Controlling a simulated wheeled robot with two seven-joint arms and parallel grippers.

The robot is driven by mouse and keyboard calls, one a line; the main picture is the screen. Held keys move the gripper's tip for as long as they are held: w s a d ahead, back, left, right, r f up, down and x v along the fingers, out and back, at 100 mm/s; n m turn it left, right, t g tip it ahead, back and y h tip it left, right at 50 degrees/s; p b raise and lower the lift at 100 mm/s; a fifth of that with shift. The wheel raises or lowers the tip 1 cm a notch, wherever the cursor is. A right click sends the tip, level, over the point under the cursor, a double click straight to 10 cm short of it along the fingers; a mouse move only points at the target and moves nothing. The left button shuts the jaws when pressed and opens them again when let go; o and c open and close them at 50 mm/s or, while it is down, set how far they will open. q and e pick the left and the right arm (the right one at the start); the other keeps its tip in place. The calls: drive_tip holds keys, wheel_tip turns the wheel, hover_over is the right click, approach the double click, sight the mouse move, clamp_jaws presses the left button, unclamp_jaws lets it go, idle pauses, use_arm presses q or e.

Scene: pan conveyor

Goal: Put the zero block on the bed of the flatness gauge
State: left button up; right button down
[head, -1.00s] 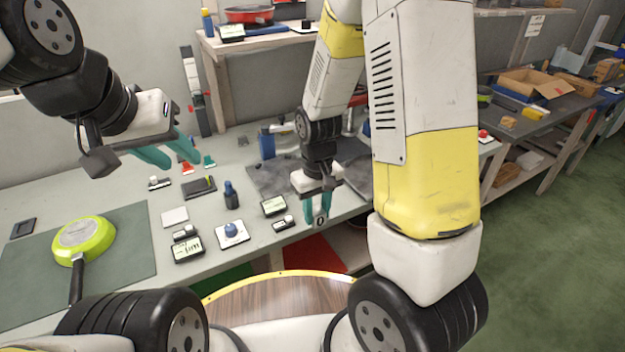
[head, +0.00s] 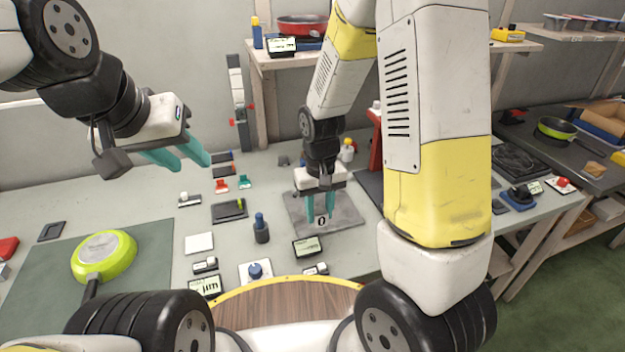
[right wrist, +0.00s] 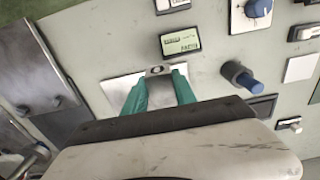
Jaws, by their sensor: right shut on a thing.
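The zero block (head: 321,219) is a small pale block with a dark "0" on it. My right gripper (head: 320,212) is shut on it, fingers pointing down. The block also shows between the fingertips in the right wrist view (right wrist: 158,71). I cannot tell whether block and plate touch. A small display (head: 307,247) stands just in front of the plate. My left gripper (head: 188,162) is open and empty, raised over the table's left part.
A green pan (head: 104,256) lies upside down on a dark mat at left. A dark-blue knobbed cylinder (head: 261,230), a white square (head: 199,243), a blue knob (head: 255,270) and another display (head: 205,286) stand nearby. A red upright (head: 375,135) is behind, right.

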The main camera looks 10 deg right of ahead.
drive_tip(key=w, duration=0.3)
drive_tip(key=w+d, duration=0.1)
drive_tip(key=w, duration=0.2)
drive_tip(key=w+d+f, duration=0.1)
drive_tip(key=w, duration=0.3)
drive_tip(key=shift+w+d+f, duration=0.1)
drive_tip(key=shift+w, duration=0.2)
drive_tip(key=shift+f, duration=1.6)
drive_tip(key=shift+f, duration=0.2)
drive_tip(key=c, duration=1)
unclamp_jaws()
